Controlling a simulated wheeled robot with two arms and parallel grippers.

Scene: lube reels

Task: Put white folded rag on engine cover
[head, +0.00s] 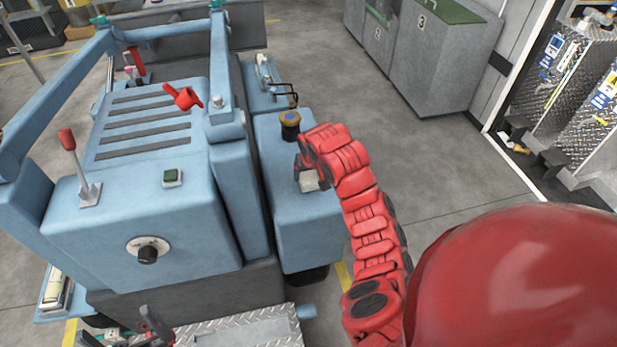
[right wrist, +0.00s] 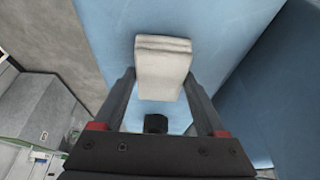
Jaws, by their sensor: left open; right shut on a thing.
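The white folded rag (head: 309,181) is in my right gripper (head: 306,170), above the blue side housing (head: 300,235) of the machine. In the right wrist view the rag (right wrist: 163,66) sits between the two fingertips (right wrist: 160,88), with blue surface behind it. Whether it touches that surface is hard to tell. A blue slatted cover (head: 150,85), which looks like the engine cover, is left of the right gripper, beyond a blue post. My left gripper (head: 152,325) is open at the bottom left, partly cut off by the picture edge.
A dark cap with a yellow top (head: 290,122) stands on the side housing close to my right gripper. A red-knobbed lever (head: 80,165) and a red handle (head: 183,97) rise around the slatted cover. Grey cabinets (head: 430,60) stand at the back.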

